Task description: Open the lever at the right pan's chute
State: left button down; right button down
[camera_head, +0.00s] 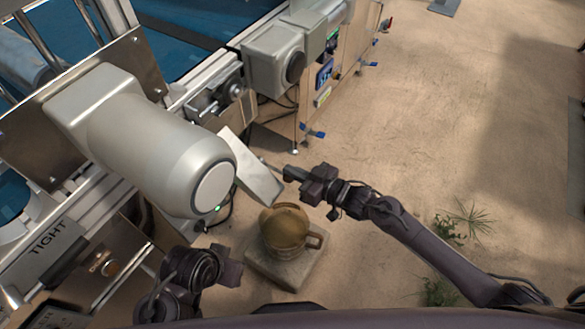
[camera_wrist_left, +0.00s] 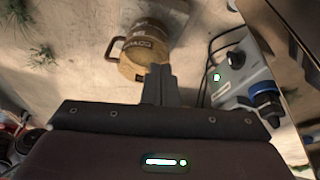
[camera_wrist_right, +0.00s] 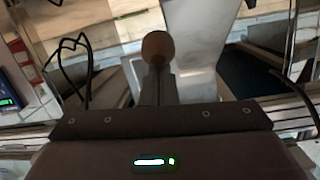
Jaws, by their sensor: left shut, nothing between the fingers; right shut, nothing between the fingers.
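A shiny metal chute (camera_head: 258,180) slopes down beside the large pale cylinder housing. It also shows as a bright metal sheet in the right wrist view (camera_wrist_right: 203,40). A round brown knob (camera_wrist_right: 157,47), which looks like the lever's end, shows at my right fingertips; whether they touch it I cannot tell. The knob is not clear in the head view. My right gripper (camera_head: 290,174) is shut and empty, just right of the chute's lower end. My left gripper (camera_head: 232,272) is shut and empty at the lower left, beside the brass pot. The right pan is not clearly seen.
The brass pot (camera_head: 287,232) with a handle stands on a stone block (camera_head: 268,268) below the chute. The pale cylinder housing (camera_head: 150,150) and machine frame fill the left. A black cable (camera_wrist_right: 72,62) hangs near my right gripper. Open sandy floor lies to the right.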

jog(key=shift+s+d+f, duration=0.1)
jog(key=shift+f, duration=0.2)
dwell(0.4)
